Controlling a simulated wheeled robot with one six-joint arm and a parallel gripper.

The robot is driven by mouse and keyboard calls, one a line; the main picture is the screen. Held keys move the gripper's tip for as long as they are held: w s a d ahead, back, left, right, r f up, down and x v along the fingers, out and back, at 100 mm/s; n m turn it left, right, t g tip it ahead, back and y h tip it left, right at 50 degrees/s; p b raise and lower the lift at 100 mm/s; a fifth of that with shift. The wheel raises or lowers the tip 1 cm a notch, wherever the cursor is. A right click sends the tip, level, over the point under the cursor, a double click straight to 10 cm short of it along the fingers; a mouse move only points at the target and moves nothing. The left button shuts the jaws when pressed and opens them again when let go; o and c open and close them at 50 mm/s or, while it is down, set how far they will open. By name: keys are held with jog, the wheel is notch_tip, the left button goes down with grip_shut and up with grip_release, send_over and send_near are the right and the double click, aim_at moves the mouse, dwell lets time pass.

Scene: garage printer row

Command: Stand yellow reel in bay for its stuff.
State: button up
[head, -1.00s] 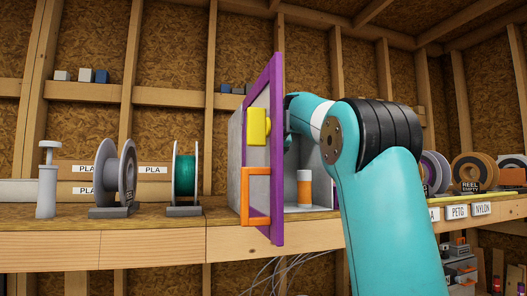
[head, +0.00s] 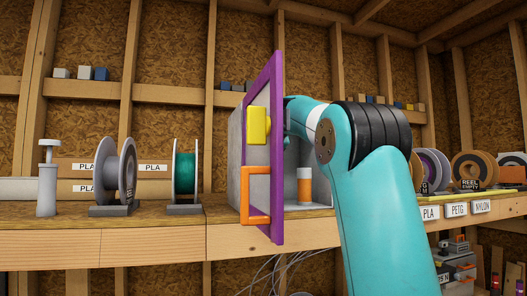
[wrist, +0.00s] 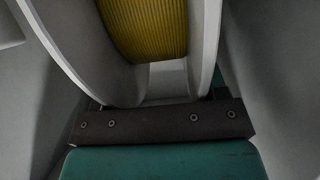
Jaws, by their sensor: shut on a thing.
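The yellow reel (wrist: 147,28) fills the top of the wrist view, with yellow filament between two pale flanges. My gripper (wrist: 160,117) shows there as a dark bar with screws above a teal housing, and it is shut on the reel. The fingertips are not clearly seen. In the head view, my arm reaches into a grey box behind its open purple-framed door (head: 277,150), which hides the gripper and reel. The bays at right carry labels PLA (head: 430,213), PETG (head: 456,208) and NYLON (head: 482,206), with reels behind them. My arm partly covers this row.
The door has an orange handle (head: 256,196) and a yellow block (head: 257,125). An orange-and-white canister (head: 304,187) stands inside the box. On the shelf at left are a grey reel (head: 118,172), a green reel (head: 185,172) and a pale pump-like object (head: 47,180).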

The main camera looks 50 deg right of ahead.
jog(key=shift+r+p, duration=1.6)
jog(key=shift+r, duration=0.3)
jog(key=shift+s+f, duration=0.1)
jog(key=shift+s+a+b, duration=0.2)
jog(key=shift+s+b, duration=0.05)
jog(key=shift+b, duration=0.15)
jog(key=s+a+b, duration=0.3)
jog(key=s+a, duration=0.2)
jog(key=s, duration=0.3)
jog(key=s+a+b, duration=0.3)
jog(key=s+a, duration=0.2)
jog(key=s, duration=0.3)
jog(key=shift+s+b, duration=0.2)
jog(key=shift+b, duration=0.1)
